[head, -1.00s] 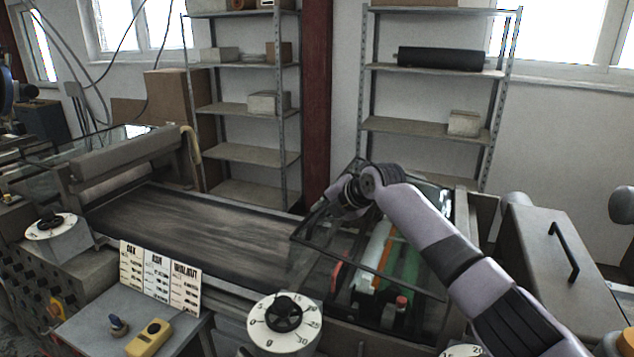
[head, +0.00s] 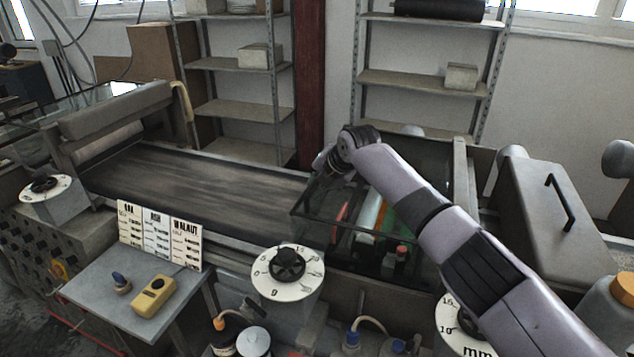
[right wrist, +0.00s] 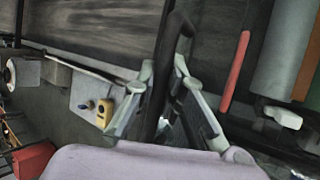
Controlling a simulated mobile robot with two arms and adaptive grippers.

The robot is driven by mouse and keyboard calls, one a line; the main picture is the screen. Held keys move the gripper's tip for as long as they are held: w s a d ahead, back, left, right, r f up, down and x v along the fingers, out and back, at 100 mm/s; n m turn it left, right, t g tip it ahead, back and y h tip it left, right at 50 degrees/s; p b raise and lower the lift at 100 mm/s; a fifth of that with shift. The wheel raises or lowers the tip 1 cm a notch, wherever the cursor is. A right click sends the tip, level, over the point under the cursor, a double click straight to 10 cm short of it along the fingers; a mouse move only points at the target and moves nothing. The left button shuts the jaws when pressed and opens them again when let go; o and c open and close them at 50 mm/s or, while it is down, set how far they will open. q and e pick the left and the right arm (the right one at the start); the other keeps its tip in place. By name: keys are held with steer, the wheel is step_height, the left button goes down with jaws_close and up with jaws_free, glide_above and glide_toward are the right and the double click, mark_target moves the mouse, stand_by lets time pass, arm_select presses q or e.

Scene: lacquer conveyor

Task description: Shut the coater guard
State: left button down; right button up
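The coater guard (head: 315,222) is a clear box-like cover with dark edges, low over the coater at the end of the belt. Its top looks about level and its front pane stands nearly upright. I cannot tell whether its lower edge is fully seated. My right gripper (head: 324,163) is at the guard's left side, its fingertips partly hidden by my wrist. In the right wrist view, the right gripper (right wrist: 163,70) has its fingers closed around a dark bar handle (right wrist: 178,24). My left gripper is not in view.
The dark conveyor belt (head: 190,190) runs left of the guard. Green and orange rollers show through the glass. A white dial (head: 287,272), a species card (head: 160,236) and a small table with a yellow device (head: 153,296) stand in front. A grey cover with a handle (head: 537,215) stands right.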

steer(key=o, duration=0.5)
steer(key=shift+s+d+f, duration=0.15)
steer(key=shift+s+f, duration=0.1)
steer(key=shift+f, duration=0.5)
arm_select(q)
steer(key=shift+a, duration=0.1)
arm_select(e)
steer(key=shift+w, duration=0.1)
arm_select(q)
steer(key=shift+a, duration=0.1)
arm_select(e)
steer(key=shift+r, duration=0.1)
steer(key=shift+s+d+r, duration=0.1)
steer(key=shift+s+r, duration=0.2)
steer(key=shift+r, duration=0.45)
steer(key=v, duration=1)
steer(key=shift+d+r, duration=0.2)
steer(key=shift+r, duration=0.05)
